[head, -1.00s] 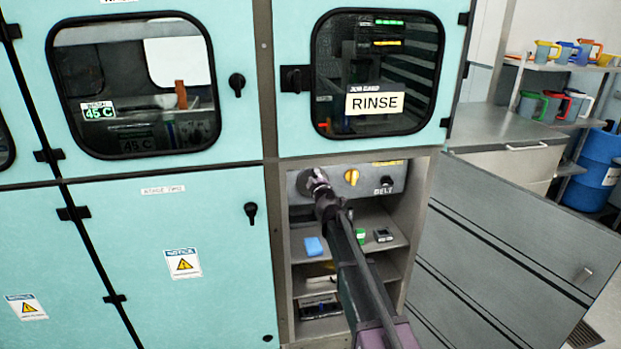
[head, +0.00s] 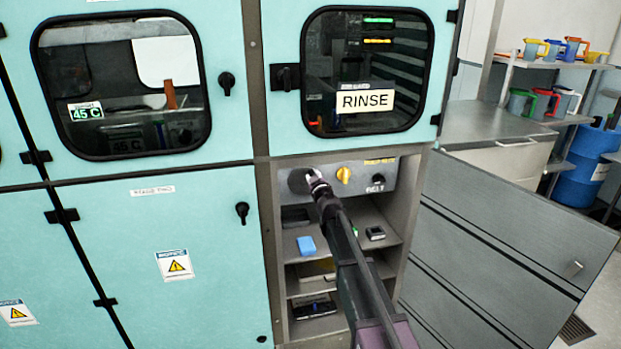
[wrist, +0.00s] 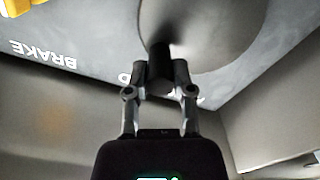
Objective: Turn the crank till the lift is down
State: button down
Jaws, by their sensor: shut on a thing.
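The crank is a round grey disc (head: 298,181) at the left of the control panel under the RINSE window. In the wrist view the disc (wrist: 215,25) fills the top middle, with a dark handle (wrist: 160,52) standing out from it. My gripper (wrist: 160,76) is shut on this handle. In the head view my gripper (head: 317,186) is at the right part of the disc and hides some of it. I cannot clearly make out the lift; the inside of the RINSE window (head: 365,75) is dark, with a green and a yellow light bar near its top.
A yellow knob (head: 343,174) and a black BELT knob (head: 378,181) sit right of the crank. Below are shelves with a blue block (head: 307,245) and a small black device (head: 375,233). A grey panel door (head: 500,240) stands open at the right.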

jog(key=shift+a, duration=0.2)
jog(key=shift+c, duration=2.4)
grip_release()
jog(key=shift+w+f, duration=0.1)
jog(key=shift+d, duration=0.1)
jog(key=v, duration=1.2)
